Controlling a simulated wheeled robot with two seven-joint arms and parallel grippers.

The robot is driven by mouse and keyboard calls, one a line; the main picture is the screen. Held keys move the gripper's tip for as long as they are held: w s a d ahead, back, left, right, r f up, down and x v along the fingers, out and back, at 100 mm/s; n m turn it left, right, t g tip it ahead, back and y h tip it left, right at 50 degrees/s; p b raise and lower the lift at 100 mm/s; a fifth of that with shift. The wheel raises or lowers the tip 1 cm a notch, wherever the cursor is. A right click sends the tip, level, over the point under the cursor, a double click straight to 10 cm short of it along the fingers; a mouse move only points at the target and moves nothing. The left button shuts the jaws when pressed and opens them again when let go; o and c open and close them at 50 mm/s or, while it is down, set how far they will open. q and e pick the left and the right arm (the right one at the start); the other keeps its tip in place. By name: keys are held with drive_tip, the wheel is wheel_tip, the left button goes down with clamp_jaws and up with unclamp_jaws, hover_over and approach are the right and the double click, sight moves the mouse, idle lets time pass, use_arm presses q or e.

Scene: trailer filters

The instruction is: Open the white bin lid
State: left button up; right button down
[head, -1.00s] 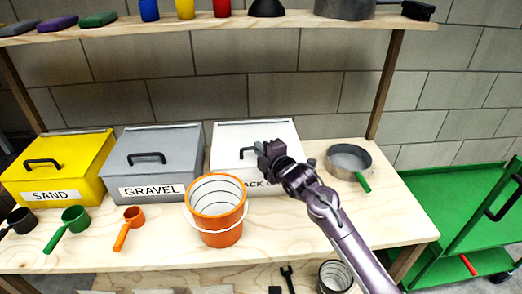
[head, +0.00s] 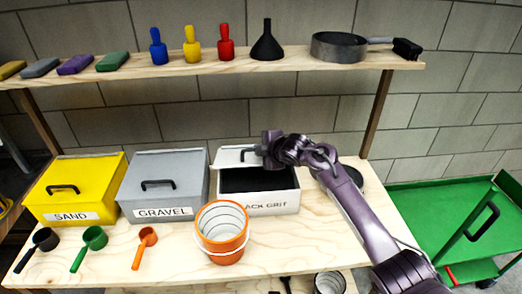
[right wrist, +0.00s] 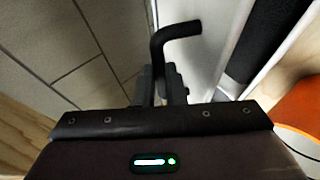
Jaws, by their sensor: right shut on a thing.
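The white bin (head: 289,200), its label partly reading "ACK GRIT", stands at the right of the bin row. Its lid (head: 227,158) is raised and tilted back, and the dark inside shows. My right gripper (head: 266,152) is at the lid and shut on its black handle (head: 246,155). In the right wrist view the handle (right wrist: 177,38) rises from between the fingers (right wrist: 160,88). The arm hides the lid's right part. My left gripper is not in view.
A grey gravel bin (head: 163,180) and a yellow sand bin (head: 77,185) stand to the left. An orange bucket (head: 222,240) stands in front of the white bin. A shelf (head: 200,72) holding bottles and a funnel (head: 267,42) runs above. A grey pan (head: 352,176) is partly behind my arm.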

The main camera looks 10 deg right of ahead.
drive_tip(key=shift+w+r+g, duration=0.3)
drive_tip(key=shift+w+r, duration=0.2)
drive_tip(key=shift+r, duration=0.3)
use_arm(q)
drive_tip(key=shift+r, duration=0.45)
use_arm(e)
drive_tip(key=shift+w+r, duration=0.7)
drive_tip(key=shift+w, duration=0.05)
drive_tip(key=c, duration=1.5)
unclamp_jaws()
drive_tip(key=shift+f, duration=0.1)
drive_tip(key=shift+s, duration=0.1)
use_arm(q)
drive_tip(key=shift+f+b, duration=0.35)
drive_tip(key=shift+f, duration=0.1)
use_arm(e)
drive_tip(key=v, duration=0.7)
drive_tip(key=shift+s+d+r, duration=0.15)
drive_tip(key=shift+s+r, duration=0.05)
drive_tip(key=shift+r, duration=0.05)
